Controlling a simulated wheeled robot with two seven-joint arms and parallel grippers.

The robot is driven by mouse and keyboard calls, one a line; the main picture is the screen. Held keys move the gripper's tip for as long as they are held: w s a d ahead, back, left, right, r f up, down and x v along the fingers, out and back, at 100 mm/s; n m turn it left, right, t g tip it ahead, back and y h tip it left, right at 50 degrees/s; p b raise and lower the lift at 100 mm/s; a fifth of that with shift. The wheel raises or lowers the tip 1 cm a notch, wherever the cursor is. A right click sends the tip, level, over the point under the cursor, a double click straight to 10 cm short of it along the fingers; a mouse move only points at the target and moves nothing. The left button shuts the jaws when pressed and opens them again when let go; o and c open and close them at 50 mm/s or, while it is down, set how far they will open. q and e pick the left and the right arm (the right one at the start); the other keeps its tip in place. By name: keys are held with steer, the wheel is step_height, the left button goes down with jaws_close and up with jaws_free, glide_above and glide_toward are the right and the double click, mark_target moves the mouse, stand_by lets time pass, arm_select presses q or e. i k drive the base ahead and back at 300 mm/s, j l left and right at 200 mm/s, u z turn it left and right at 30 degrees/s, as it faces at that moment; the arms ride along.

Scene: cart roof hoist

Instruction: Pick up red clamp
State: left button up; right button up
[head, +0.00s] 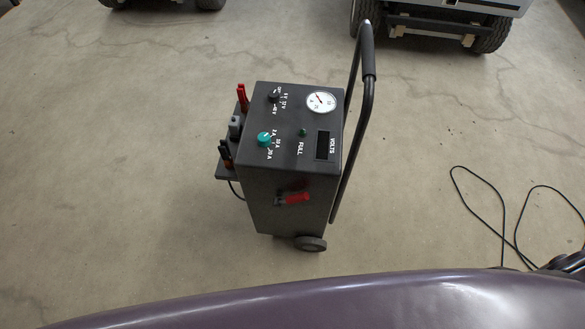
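A red clamp (243,97) stands upright at the far left side of a dark grey charger cart (285,185), in or against the side holder; its lower part is hidden. A black clamp (225,153) sits nearer on the same side, by a small side ledge (228,172). A separate red-handled part (296,198) is on the cart's near face; I cannot tell exactly what it is. Neither of my grippers is in view.
The cart has a tall black handle (367,100) on its right and wheels (311,243) below. A glossy purple surface (300,305) spans the bottom edge. A black cable (500,215) lies at right. Wheeled vehicles (440,25) stand at the back. Concrete floor at left is clear.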

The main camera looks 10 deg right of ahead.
mark_target(241, 93)
steer(key=u, duration=3.05)
steer(key=z, duration=2.8)
steer(key=i, duration=0.15)
steer(key=i+j+u, duration=0.25)
steer(key=i+j, duration=0.4)
steer(key=i, duration=0.1)
